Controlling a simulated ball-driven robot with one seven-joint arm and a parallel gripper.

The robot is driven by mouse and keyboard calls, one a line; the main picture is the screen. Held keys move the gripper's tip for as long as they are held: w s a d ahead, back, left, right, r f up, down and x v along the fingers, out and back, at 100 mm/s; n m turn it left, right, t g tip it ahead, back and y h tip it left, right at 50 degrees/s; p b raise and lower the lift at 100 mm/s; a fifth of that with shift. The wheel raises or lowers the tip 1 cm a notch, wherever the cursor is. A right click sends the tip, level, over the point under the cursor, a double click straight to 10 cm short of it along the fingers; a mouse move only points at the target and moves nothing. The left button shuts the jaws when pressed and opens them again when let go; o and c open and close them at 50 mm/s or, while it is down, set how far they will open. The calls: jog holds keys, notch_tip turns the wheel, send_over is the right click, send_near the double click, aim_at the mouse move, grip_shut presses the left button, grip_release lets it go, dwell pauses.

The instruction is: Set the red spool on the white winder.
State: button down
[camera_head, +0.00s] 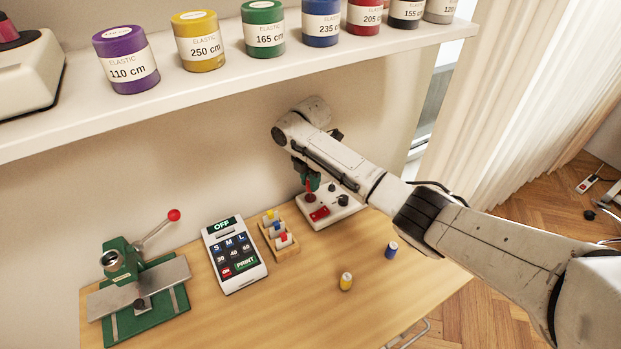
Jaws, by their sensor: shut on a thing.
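The white winder (346,212) stands on the wooden table near the wall, with a red switch (319,213) and dark knobs on its top. The spool is mostly hidden by the fingers. It is close above a dark round spot on the winder; I cannot tell whether they touch.
A yellow spool (346,282) and a blue spool (391,250) stand on the table in front. Left of the winder are a wooden rack (290,252), a label printer (238,284) and a green press (165,302). A white shelf (215,88) with elastic rolls runs above.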

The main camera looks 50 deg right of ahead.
jog(key=shift+f+b, duration=0.55)
jog(key=shift+f, duration=0.45)
jog(key=shift+f, duration=0.6)
dwell(1.2)
jog(key=c, duration=1.2)
grip_release()
notch_tip(320, 180, up, 8)
jog(key=p, duration=0.7)
jog(key=shift+a+r, duration=0.1)
jog(key=shift+r, duration=1.5)
